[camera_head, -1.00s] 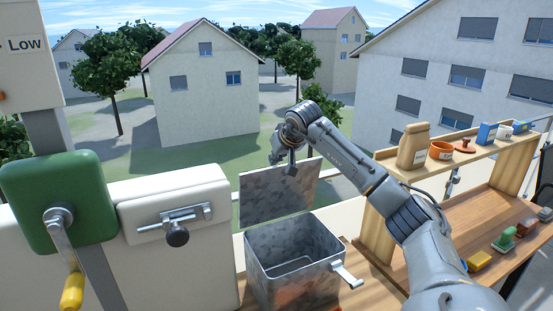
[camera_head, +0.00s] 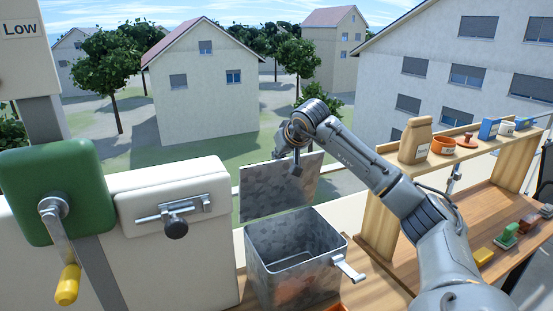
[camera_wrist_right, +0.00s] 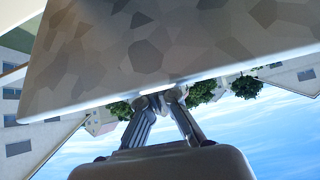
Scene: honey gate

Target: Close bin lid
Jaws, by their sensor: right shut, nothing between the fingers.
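The galvanized metal bin (camera_head: 290,262) stands on the wooden surface with its top open. Its lid (camera_head: 275,190) stands upright at the bin's far side; in the right wrist view the lid (camera_wrist_right: 170,50) fills the upper part. My left gripper is not in view.
A latch tab (camera_head: 349,268) sticks out at the bin's right side. A wooden shelf (camera_head: 470,150) with a bag, pots and boxes stands at right. A green crank box (camera_head: 58,190) and a cream panel with a bolt (camera_head: 175,215) are at left.

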